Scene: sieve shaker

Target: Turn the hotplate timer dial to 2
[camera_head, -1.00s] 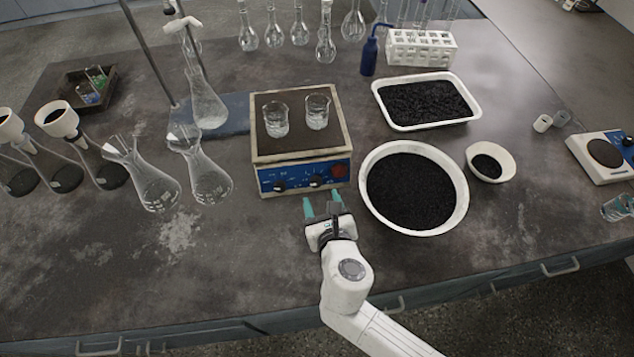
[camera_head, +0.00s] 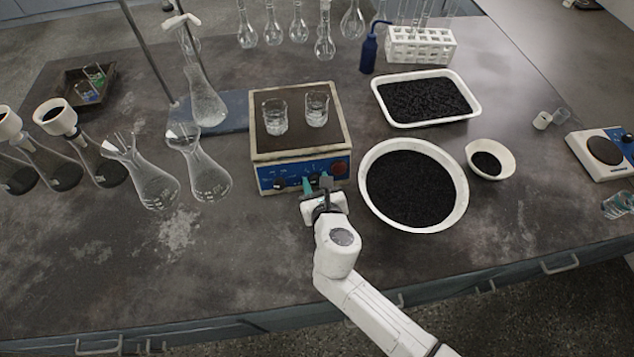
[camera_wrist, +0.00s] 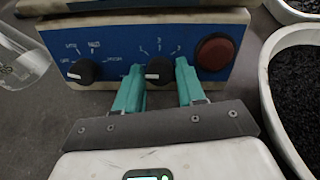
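The hotplate (camera_head: 300,139) stands mid-table, with two glass beakers (camera_head: 317,110) on its top and a blue front panel (camera_head: 303,174). In the wrist view the panel carries a left black dial (camera_wrist: 84,72), a right black dial (camera_wrist: 159,70) and a red round button (camera_wrist: 214,54). The right dial has numbers around it, partly legible; its setting is hard to read. My gripper (camera_wrist: 160,88), with teal fingers, also shows in the head view (camera_head: 316,186). It is open, with one finger on each side of the right dial; contact cannot be told.
A white bowl of black granules (camera_head: 413,186) stands right of the hotplate, close to my gripper. A tray of black granules (camera_head: 425,99) is behind it. Glass flasks (camera_head: 205,168) stand to the left. The table front is clear.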

